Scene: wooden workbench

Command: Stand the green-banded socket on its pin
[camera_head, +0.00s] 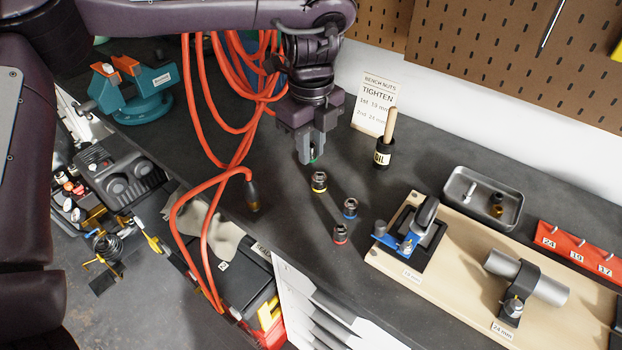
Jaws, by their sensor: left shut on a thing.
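My left gripper (311,156) points down over the back middle of the bench. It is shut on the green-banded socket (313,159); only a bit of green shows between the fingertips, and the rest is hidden. A red rail (570,240) lies at the right edge, with small upright pins and white labels reading 24, 19 and 17. The green-banded socket is far to the left of this rail. My right gripper is not in view.
Yellow-banded (319,182), blue-banded (350,208) and red-banded (341,233) sockets stand near the gripper. An orange hose (205,190) hangs at left.

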